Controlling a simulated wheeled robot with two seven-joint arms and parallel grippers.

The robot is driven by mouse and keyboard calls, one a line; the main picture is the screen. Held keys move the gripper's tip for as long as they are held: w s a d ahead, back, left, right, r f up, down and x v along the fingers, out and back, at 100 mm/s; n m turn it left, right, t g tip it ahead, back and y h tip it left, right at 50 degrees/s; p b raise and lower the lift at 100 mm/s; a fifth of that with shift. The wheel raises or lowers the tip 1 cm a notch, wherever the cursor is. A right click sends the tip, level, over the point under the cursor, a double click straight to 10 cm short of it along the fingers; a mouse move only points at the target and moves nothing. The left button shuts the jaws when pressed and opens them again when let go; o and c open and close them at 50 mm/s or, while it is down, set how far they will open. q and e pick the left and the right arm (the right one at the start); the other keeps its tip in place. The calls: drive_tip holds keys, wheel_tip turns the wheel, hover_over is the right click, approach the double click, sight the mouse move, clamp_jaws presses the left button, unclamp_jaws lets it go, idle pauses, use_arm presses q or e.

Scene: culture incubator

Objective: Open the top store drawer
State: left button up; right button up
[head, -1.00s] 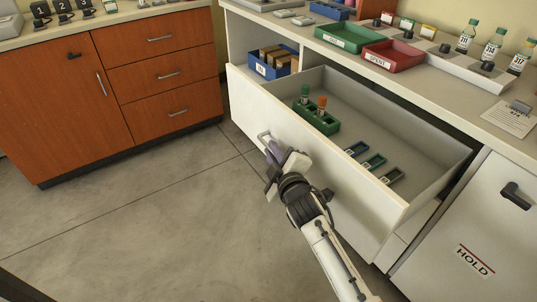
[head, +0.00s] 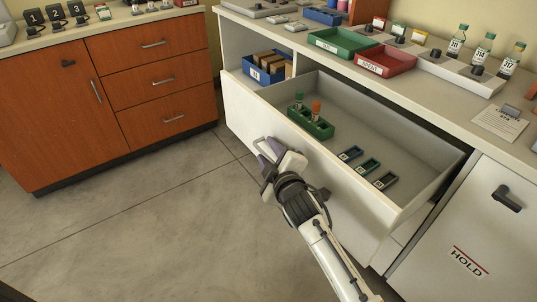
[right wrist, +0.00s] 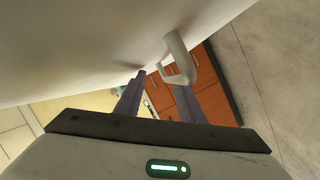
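The store drawer (head: 345,205) with a pale front stands pulled well out from under the right-hand counter. Inside it are a green rack (head: 310,123) with two capped vials, and several small dark trays (head: 368,166). My right gripper (head: 267,150) is at the left part of the drawer front, by its handle. In the right wrist view, the loop handle (right wrist: 180,58) stands out from the drawer front (right wrist: 90,45). The gripper's fingers (right wrist: 163,88) are spread apart, with the handle close to the right finger's tip. My left gripper is out of view.
A blue bin (head: 268,66) with brown boxes sits on a shelf behind the drawer. Green (head: 345,42) and red (head: 383,60) trays and several bottles stand on the counter. A HOLD door (head: 480,220) is at the right. Open floor (head: 150,225) lies left of the drawer.

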wheel_tip(320, 180, up, 8)
drive_tip(key=shift+p, duration=0.7)
drive_tip(key=shift+w, duration=0.1)
drive_tip(key=shift+f, duration=0.1)
